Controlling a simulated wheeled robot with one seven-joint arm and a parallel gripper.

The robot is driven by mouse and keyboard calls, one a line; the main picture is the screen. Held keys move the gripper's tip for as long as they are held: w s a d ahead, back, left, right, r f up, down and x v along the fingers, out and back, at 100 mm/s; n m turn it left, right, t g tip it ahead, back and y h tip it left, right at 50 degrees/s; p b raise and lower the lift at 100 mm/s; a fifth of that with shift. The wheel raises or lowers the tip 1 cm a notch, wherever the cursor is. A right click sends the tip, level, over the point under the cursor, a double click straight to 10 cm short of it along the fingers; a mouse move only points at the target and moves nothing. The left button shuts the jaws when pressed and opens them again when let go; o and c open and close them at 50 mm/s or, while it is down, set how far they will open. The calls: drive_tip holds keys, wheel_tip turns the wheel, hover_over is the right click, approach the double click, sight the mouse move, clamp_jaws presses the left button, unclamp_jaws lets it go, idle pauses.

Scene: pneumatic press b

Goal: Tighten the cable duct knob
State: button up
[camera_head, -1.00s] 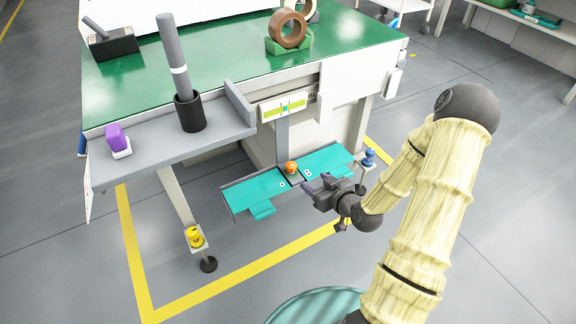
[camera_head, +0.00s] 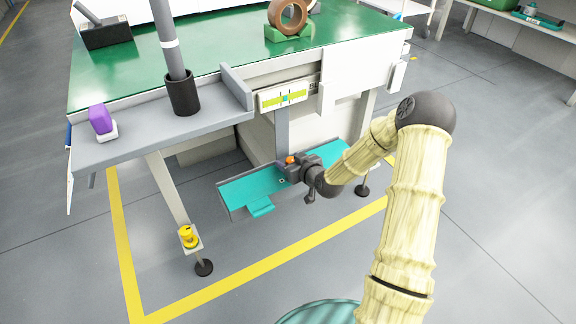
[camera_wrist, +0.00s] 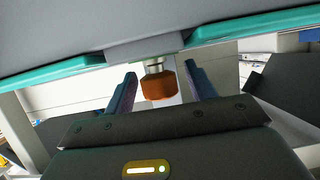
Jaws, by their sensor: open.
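The orange knob (camera_wrist: 158,85) hangs on a short metal stem in the wrist view, under a grey bracket. It is between the two open fingers of my gripper (camera_wrist: 160,88), with a gap visible on each side. In the head view, only a small part of the orange knob (camera_head: 290,160) shows past my gripper (camera_head: 293,164), which is at the middle of the teal duct (camera_head: 245,190) under the workbench.
A yellow knob (camera_head: 188,237) sits on the bench's front left leg. The grey shelf (camera_head: 130,142) above carries a purple block (camera_head: 100,120) and a black cup (camera_head: 183,95) with a grey rod. A green-topped bench (camera_head: 220,55) stands over the duct. Open floor lies in front.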

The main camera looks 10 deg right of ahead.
drive_tip(key=shift+w+a+f, duration=0.25)
drive_tip(key=shift+w, duration=0.3)
drive_tip(key=c, duration=1)
drive_tip(key=shift+o, duration=0.2)
drive_tip(key=shift+r, duration=0.15)
drive_tip(key=shift+p, duration=0.5)
drive_tip(key=shift+d+m+h, duration=0.1)
drive_tip(key=shift+m+h, duration=0.2)
drive_tip(key=o, duration=1)
drive_tip(key=shift+c, duration=0.2)
